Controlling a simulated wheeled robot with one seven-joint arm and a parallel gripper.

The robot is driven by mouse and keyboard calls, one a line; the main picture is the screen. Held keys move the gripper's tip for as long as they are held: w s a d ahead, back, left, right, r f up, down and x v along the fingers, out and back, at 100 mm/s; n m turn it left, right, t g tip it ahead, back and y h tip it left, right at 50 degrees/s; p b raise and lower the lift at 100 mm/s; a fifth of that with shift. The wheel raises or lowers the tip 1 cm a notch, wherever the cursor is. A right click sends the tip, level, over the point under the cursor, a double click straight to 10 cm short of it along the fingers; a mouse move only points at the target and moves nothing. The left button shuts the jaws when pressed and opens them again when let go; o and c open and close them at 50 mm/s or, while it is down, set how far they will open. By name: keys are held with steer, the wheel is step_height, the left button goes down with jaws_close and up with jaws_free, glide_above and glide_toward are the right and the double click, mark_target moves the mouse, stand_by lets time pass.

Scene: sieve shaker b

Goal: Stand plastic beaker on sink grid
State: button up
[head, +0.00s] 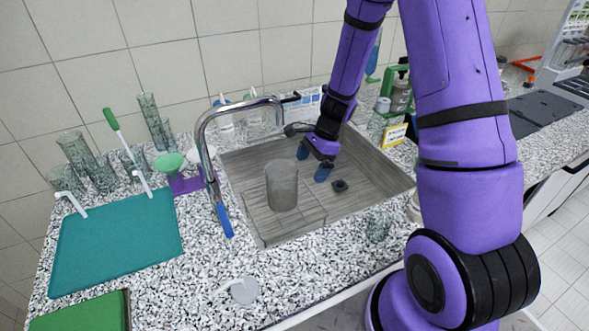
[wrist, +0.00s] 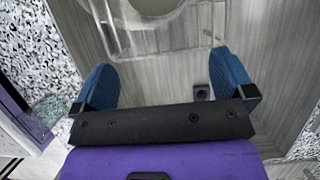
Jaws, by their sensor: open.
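The plastic beaker (head: 282,186) is a grey translucent cylinder. It stands upright on the wire sink grid (head: 288,222) in the left part of the sink. In the wrist view its round lower part (wrist: 150,14) shows at the top edge, over the grid's wires (wrist: 165,42). My gripper (head: 314,163) is over the sink, to the right of the beaker and apart from it. In the wrist view its two blue fingers (wrist: 162,80) are spread wide with nothing between them.
The sink basin (head: 360,190) has a dark drain (head: 340,186) on its floor. A curved faucet (head: 205,135) rises at the sink's left side. Glassware (head: 85,158) and a teal mat (head: 115,238) lie left. A small glass (head: 379,224) stands at the sink's front edge.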

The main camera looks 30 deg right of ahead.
steer(key=s+a+r+n+t+h, duration=0.1)
steer(key=s+r+n, duration=0.3)
steer(key=r, duration=0.7)
steer(key=s+a+r+n+t, duration=0.1)
steer(key=s+r+n, duration=0.3)
steer(key=r, duration=0.6)
steer(key=s+r+n+t+h, duration=0.3)
steer(key=s+r+n, duration=0.7)
steer(key=s, duration=0.7)
step_height(320, 180, up, 2)
steer(key=shift+a+r, duration=0.2)
steer(key=shift+a, duration=0.1)
